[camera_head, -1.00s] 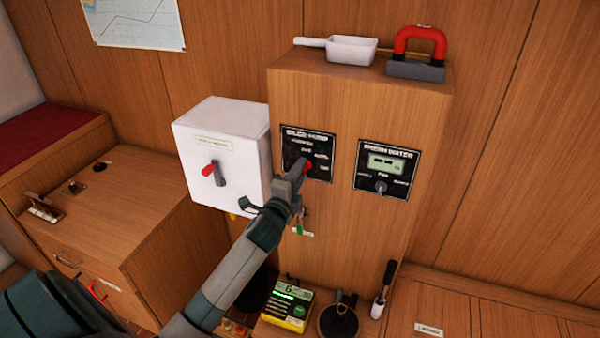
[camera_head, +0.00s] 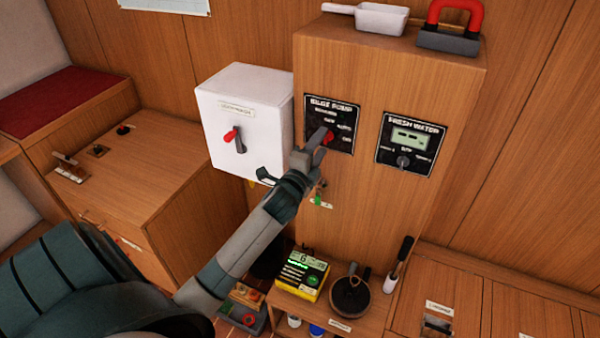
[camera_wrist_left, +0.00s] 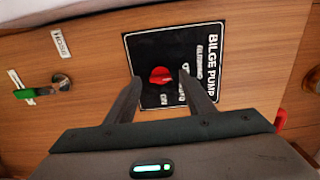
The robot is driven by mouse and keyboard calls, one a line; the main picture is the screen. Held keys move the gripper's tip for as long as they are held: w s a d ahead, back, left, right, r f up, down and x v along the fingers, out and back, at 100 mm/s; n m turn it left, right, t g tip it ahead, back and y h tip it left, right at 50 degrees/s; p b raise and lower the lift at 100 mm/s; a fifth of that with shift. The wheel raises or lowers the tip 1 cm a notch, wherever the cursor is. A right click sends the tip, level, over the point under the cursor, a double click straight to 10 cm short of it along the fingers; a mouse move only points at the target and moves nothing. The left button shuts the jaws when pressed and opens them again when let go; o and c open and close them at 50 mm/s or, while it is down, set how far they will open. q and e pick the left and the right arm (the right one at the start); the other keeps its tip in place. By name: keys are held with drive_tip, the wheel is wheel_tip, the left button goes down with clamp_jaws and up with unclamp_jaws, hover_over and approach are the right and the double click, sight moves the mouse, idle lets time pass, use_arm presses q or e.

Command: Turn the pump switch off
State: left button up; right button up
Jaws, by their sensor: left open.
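The black BILGE PUMP panel (camera_head: 346,112) is on the front of the wooden cabinet, with a red knob (camera_head: 328,137) on it. In the left wrist view the panel (camera_wrist_left: 178,38) shows its white lettering, and the red knob (camera_wrist_left: 160,75) sits between the open fingers. My left gripper (camera_head: 318,145) is at the lower left of the panel and partly covers it in the head view. In the wrist view its fingertips (camera_wrist_left: 160,78) lie on either side of the knob; I cannot tell whether they touch it. My right gripper is not in view.
A FRESH WATER panel (camera_head: 410,145) with a small knob is to the right. A white box (camera_head: 245,115) with a red-handled switch stands to the left. A yellow-black device (camera_head: 301,275) sits on the low shelf.

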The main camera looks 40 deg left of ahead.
use_arm(q)
drive_tip(key=b+v, duration=0.3)
drive_tip(key=v, duration=1.3)
drive_tip(key=shift+b, duration=0.4)
drive_tip(key=shift+d, duration=0.1)
wheel_tip(320, 180, down, 23)
drive_tip(key=w+n+g, duration=0.1)
drive_tip(key=n+g, duration=0.2)
drive_tip(key=g, duration=0.1)
drive_tip(key=s+d+f+n+g+h, duration=0.15)
drive_tip(key=s+f, duration=0.25)
drive_tip(key=f, duration=0.8)
drive_tip(key=s+d+f+n+g+h, duration=0.1)
drive_tip(key=s+d+f+n+g, duration=0.3)
drive_tip(key=f, duration=0.8)
drive_tip(key=s+d+f+g, duration=0.3)
drive_tip(key=s+f, duration=1.2)
drive_tip(key=s+d+f+n+g, duration=0.2)
drive_tip(key=s+f, duration=0.3)
drive_tip(key=s, duration=0.6)
drive_tip(key=s+d+f+n+g+h, duration=0.1)
drive_tip(key=s+f, duration=0.3)
drive_tip(key=s, duration=0.8)
drive_tip(key=shift+d+f+n+g, duration=0.4)
drive_tip(key=shift+d+n+g, duration=0.15)
drive_tip(key=shift+d+n, duration=0.15)
